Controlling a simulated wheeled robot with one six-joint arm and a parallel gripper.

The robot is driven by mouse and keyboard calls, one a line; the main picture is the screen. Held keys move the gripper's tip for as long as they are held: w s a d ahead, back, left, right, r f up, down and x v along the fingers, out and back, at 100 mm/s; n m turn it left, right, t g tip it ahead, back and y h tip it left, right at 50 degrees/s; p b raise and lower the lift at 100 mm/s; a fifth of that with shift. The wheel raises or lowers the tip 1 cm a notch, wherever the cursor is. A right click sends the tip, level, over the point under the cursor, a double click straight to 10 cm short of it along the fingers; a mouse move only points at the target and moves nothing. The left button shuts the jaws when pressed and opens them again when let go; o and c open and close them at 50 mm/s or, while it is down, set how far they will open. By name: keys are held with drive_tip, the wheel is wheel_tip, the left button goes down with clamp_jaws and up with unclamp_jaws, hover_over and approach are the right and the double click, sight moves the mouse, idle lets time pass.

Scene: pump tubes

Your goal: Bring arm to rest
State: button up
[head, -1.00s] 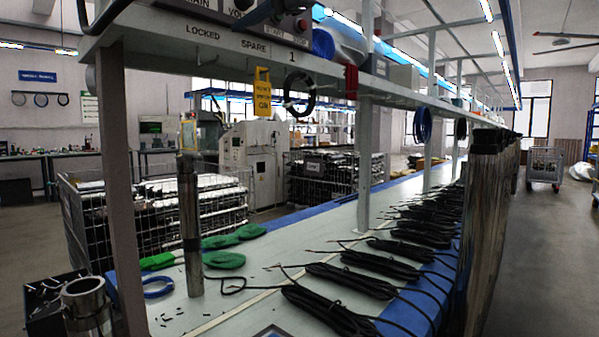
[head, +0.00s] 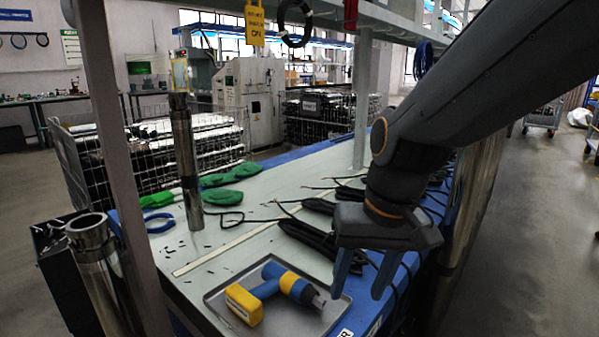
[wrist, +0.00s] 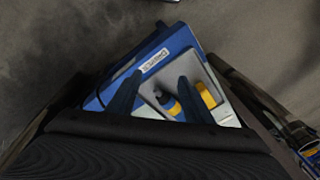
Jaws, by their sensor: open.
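My gripper (head: 362,279) is open and empty in the head view, its two blue fingers pointing down. It hangs above the front right edge of the workbench, to the right of the grey tray (head: 224,314). A yellow and blue drill-like tool (head: 268,293) lies in the tray. In the wrist view my gripper (wrist: 153,90) shows its two blue fingers apart, with the tool (wrist: 205,95) in the tray beyond them. My arm reaches in from the upper right of the head view.
Black cable bundles (head: 305,236) lie along the bench behind my gripper. An upright steel tube (head: 187,165) stands on the bench, and another steel tube (head: 92,250) is at the left. A shelf post (head: 110,130) rises at the front left. Open floor (head: 525,230) lies at the right.

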drive_tip(key=s+d+f+n+g+h, duration=0.1)
drive_tip(key=s+d+f+g, duration=0.1)
drive_tip(key=s+d+f, duration=0.3)
drive_tip(key=s+d+r+m+p, duration=0.1)
drive_tip(key=d+r+p, duration=0.3)
drive_tip(key=p, duration=0.9)
wheel_tip(320, 180, up, 4)
drive_tip(key=shift+d+f+m+t+h, duration=0.2)
drive_tip(key=shift+d+m+t+h, duration=0.05)
drive_tip(key=shift+m+t+h, duration=0.05)
